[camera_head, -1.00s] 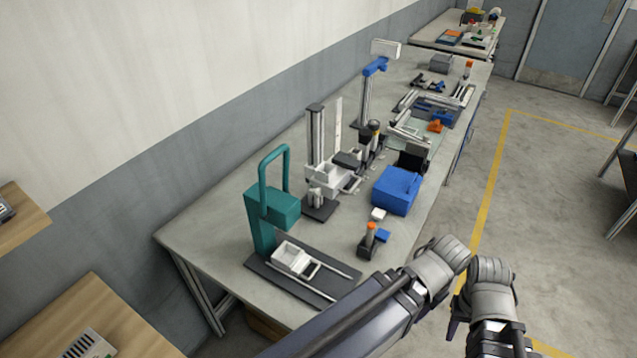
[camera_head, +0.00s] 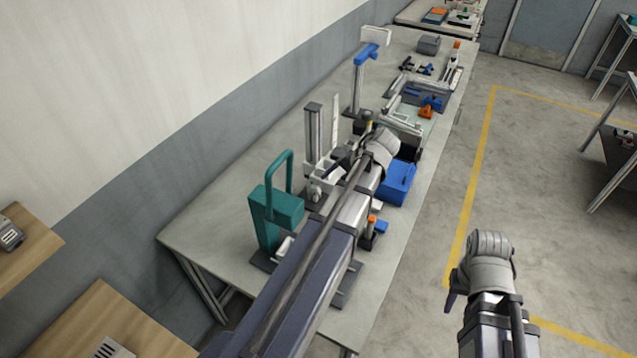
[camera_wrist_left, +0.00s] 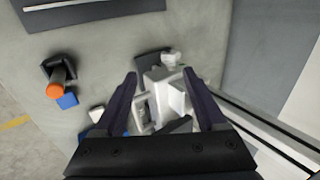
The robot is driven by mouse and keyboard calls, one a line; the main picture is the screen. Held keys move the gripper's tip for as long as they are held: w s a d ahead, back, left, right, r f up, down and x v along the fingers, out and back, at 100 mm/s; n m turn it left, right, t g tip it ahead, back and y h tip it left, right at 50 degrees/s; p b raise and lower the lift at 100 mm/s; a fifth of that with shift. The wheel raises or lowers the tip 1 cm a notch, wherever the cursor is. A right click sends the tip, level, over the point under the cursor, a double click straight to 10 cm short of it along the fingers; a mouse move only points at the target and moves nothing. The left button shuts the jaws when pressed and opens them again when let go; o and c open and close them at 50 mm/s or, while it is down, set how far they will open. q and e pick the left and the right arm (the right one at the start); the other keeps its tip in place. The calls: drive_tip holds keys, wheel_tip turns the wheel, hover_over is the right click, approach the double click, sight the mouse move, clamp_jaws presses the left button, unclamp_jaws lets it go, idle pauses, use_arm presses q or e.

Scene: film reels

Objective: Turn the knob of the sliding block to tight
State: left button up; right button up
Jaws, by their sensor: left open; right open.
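The white sliding block (camera_head: 319,172) sits low on an upright post stand on the bench, partly hidden by my left arm. In the left wrist view the white block (camera_wrist_left: 158,80) lies between and beyond my fingers. A small pale round part, possibly its knob (camera_wrist_left: 171,59), shows at its far end; its setting cannot be read. My left gripper (camera_wrist_left: 160,76) is open and empty over the stand. In the head view the left gripper (camera_head: 346,158) is beside the post. My right gripper (camera_head: 452,290) is right of the bench over the floor, its fingers mostly hidden.
A teal handled stand (camera_head: 276,207) is near left. A blue box (camera_head: 397,184) and an orange-topped post (camera_head: 371,228) stand near the right edge. The orange-topped post also shows in the wrist view (camera_wrist_left: 55,89). More equipment fills the far bench.

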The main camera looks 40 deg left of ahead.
sight(319, 188)
use_arm(q)
drive_tip(key=shift+a+f+b, duration=0.2)
drive_tip(key=shift+a+b, duration=0.15)
drive_tip(key=shift+a, duration=0.25)
drive_tip(key=shift+a+f+b, duration=0.2)
drive_tip(key=shift+a+b, duration=0.15)
drive_tip(key=shift+a, duration=0.2)
drive_tip(key=b+x, duration=0.5)
drive_tip(key=x, duration=0.1)
drive_tip(key=shift+a+f, duration=0.1)
drive_tip(key=shift+a, duration=0.1)
clamp_jaws()
